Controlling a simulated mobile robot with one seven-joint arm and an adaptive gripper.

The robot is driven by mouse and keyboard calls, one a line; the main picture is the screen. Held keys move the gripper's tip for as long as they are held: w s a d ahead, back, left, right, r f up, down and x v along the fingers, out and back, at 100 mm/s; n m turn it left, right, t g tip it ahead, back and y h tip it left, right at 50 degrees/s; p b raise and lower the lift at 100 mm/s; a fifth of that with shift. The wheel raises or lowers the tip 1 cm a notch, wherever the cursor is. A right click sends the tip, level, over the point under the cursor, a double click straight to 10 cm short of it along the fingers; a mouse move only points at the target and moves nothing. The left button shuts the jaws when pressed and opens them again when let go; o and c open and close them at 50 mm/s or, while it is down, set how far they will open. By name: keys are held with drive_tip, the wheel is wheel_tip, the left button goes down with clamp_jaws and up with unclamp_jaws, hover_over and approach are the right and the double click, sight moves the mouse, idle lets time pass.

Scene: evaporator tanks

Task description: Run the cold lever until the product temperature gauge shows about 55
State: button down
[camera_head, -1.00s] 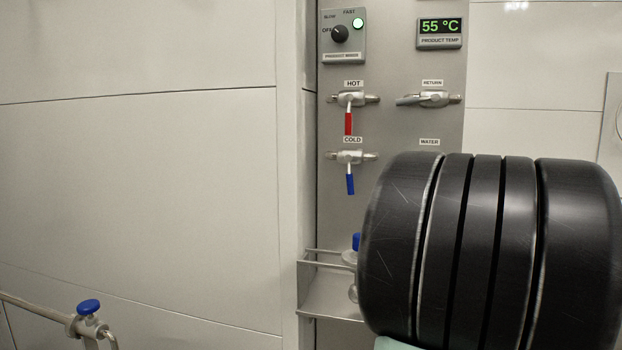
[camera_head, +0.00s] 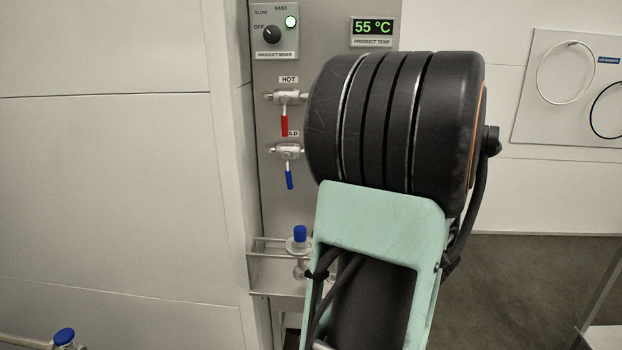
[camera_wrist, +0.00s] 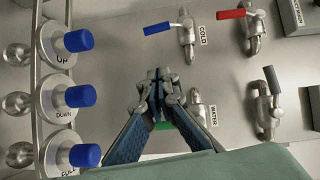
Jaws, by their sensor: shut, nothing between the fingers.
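The product temperature gauge (camera_head: 372,28) reads 55 °C in green digits. The cold lever (camera_head: 289,180) has a blue handle that hangs down from its valve, tilted slightly. It also shows in the wrist view as a blue handle (camera_wrist: 157,28) pointing left from the valve beside the COLD label. My gripper (camera_wrist: 157,74) is shut and empty, below the cold lever in the wrist view and apart from it. In the head view my arm hides the gripper.
The red hot lever (camera_head: 285,125) hangs down above the cold one. A grey-handled valve (camera_wrist: 271,80) stands beside the WATER label (camera_wrist: 213,114). Several blue-capped valves (camera_wrist: 80,96) line a rail at left. A mixer knob (camera_head: 271,34) is at the panel top.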

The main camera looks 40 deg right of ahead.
drive_tip(key=p, duration=0.2)
approach(291, 183)
drive_tip(key=w+d, duration=0.3)
drive_tip(key=d, duration=0.2)
drive_tip(key=w+a, duration=0.1)
drive_tip(key=w+p, duration=0.1)
drive_tip(key=w, duration=0.1)
drive_tip(key=shift+w+a, duration=0.1)
drive_tip(key=shift+a, duration=0.3)
drive_tip(key=shift+f+b, duration=0.15)
drive_tip(key=shift+b, duration=0.2)
drive_tip(key=w+a+b, duration=0.1)
drive_tip(key=b, duration=0.4)
drive_tip(key=shift+w+f, duration=0.1)
drive_tip(key=shift+f, duration=0.25)
drive_tip(key=shift+w+r+b, duration=0.1)
drive_tip(key=shift+b, duration=0.5)
drive_tip(key=shift+r, duration=0.15)
